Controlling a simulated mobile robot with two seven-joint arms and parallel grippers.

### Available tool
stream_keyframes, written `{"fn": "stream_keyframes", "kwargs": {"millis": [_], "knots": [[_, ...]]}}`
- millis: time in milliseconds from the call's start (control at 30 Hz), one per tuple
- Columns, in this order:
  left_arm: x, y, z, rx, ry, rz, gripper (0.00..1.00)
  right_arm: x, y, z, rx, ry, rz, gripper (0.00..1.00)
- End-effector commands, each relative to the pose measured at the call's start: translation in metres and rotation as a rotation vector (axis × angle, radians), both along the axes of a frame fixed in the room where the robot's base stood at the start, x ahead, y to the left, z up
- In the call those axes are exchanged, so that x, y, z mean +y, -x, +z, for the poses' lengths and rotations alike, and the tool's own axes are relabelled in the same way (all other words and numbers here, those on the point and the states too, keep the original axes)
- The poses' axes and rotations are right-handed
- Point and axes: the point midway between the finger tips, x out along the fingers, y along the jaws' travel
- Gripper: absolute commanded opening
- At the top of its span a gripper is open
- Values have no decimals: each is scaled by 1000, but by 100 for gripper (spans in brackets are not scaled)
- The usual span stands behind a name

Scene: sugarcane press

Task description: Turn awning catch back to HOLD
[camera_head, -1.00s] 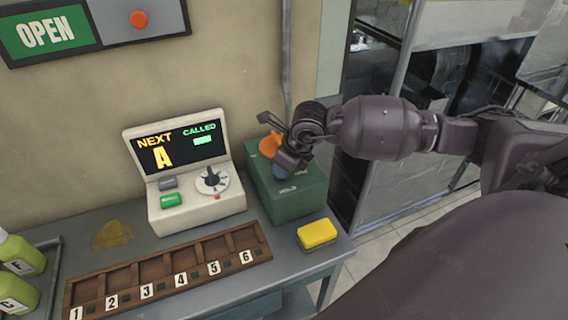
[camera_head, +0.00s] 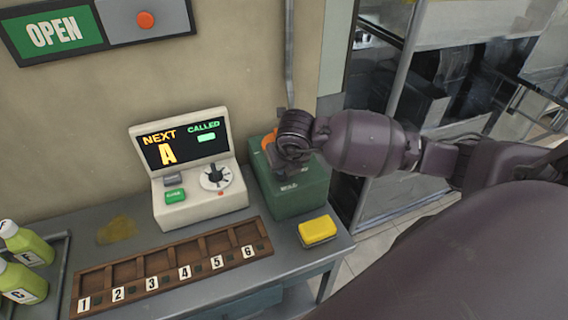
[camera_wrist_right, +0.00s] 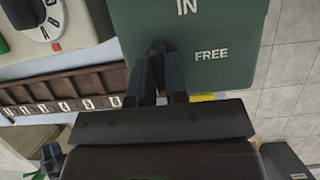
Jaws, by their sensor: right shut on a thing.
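The green catch box (camera_head: 305,197) stands on the counter's right end, with its lettering mostly covered by my gripper. In the right wrist view the box face (camera_wrist_right: 220,22) shows IN at the top and FREE to the right. My right gripper (camera_head: 286,162) is at the top of the box. In the wrist view its two dark fingers (camera_wrist_right: 160,62) are shut on a dark piece at the face, apparently the awning catch, mostly hidden between them. An orange part (camera_head: 268,143) shows just behind the gripper.
A cream display unit (camera_head: 195,207) with a dial stands left of the box. A yellow sponge-like block (camera_head: 318,231) lies in front of it. A numbered wooden rack (camera_head: 170,267) runs along the counter front. Green bottles (camera_head: 22,280) stand at far left. A grey pipe (camera_head: 289,60) rises behind.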

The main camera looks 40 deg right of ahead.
Motion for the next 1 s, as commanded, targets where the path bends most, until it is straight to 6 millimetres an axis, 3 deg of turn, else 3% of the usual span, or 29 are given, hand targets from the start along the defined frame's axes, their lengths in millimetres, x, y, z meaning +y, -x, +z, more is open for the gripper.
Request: {"fn": "stream_keyframes", "kwargs": {"millis": [500, 533, 667, 1000], "knots": [[1, 6, -3, 11, -1, 3, 43, 0, 0, -1, 3, -1, -18, 0], [1, 6, -3, 11, -1, 3, 43, 0, 0, -1, 3, -1, -18, 18], [1, 6, -3, 10, -1, 3, 43, 0, 0, 0, 2, 0, -17, 38], [1, 3, -1, 5, -1, 1, 43, 0, 1, 3, 0, 0, -15, 39]]}}
